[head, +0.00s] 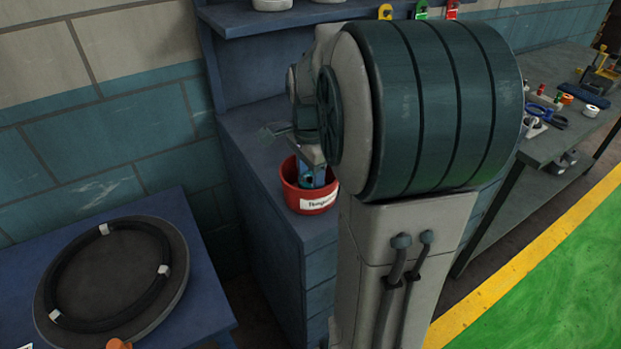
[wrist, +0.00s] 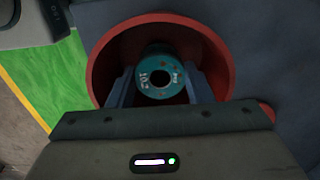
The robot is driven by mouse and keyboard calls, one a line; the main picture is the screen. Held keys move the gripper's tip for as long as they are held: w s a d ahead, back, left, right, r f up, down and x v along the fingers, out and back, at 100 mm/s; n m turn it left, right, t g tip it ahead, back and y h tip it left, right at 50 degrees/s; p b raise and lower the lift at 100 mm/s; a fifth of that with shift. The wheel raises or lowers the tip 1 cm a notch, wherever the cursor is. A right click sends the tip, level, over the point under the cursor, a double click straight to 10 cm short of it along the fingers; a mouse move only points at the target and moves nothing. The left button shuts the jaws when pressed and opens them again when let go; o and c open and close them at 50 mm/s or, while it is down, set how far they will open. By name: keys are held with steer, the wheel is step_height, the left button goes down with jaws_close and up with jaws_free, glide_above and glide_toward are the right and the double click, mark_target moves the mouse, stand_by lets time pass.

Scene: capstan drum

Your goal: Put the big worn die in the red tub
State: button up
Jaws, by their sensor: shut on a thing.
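The big worn die (wrist: 160,75) is a teal ring-shaped piece with white markings and a dark centre hole. In the wrist view it sits between the two fingers of my gripper (wrist: 160,88), which is shut on it. Both are over the open mouth of the red tub (wrist: 218,50); I cannot tell whether the die touches the tub floor. In the head view the red tub (head: 308,203), with a white label, stands on a blue bench, and my gripper (head: 316,178) reaches down into its mouth. The die is mostly hidden there.
My large arm covers the middle of the head view. A blue table at lower left bears a round disc with a black ring (head: 112,275). A blue shelf (head: 290,14) is above the bench (head: 265,150). A grey table (head: 570,125) with small tools stands at right.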

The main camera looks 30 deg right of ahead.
steer(key=shift+f, duration=0.5)
steer(key=shift+f, duration=0.1)
steer(key=o, duration=1.4)
steer(key=shift+f, duration=0.1)
step_height(320, 180, up, 12)
steer(key=s+a+f+n+t, duration=0.1)
steer(key=s+a+f+n, duration=0.2)
steer(key=n, duration=0.3)
steer(key=s+a+f+n+t, duration=0.1)
steer(key=s+a+f+n, duration=0.2)
steer(key=s+a+n, duration=0.2)
steer(key=s+a+f+n+t, duration=0.1)
steer(key=s+a+f+n, duration=0.2)
steer(key=n, duration=0.3)
steer(key=shift+s+a+f+n, duration=0.3)
steer(key=shift+s+a+f, duration=0.15)
steer(key=shift+s, duration=0.25)
